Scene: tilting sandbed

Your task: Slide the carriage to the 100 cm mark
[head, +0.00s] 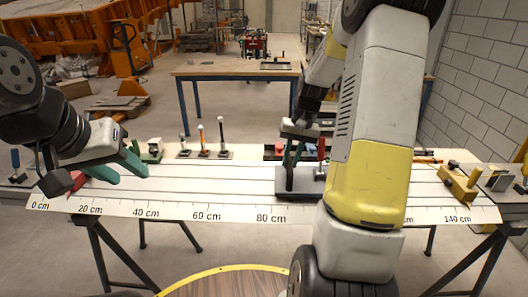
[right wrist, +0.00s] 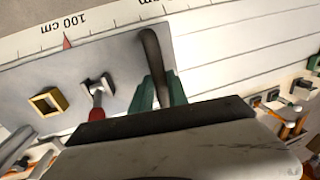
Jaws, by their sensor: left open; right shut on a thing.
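The carriage is a flat grey plate on the white grooved bed (head: 200,184), seen in the head view (head: 298,193) and in the right wrist view (right wrist: 100,65). My right gripper (head: 291,165) is shut on the carriage's dark upright handle (right wrist: 153,55), with green fingers on either side. The red pointer (right wrist: 67,42) on the carriage's edge lies at the 100 cm label (right wrist: 63,22) on the scale. A red-handled lever (right wrist: 97,95) and a yellow square frame (right wrist: 46,102) sit on the plate. My left gripper (head: 120,166) is open and empty above the bed's left end.
Small upright tools (head: 203,143) stand along the bed's back edge. A yellow block (head: 458,184) stands at the right end. My right arm hides part of the scale in the head view. The bed left of the carriage is clear.

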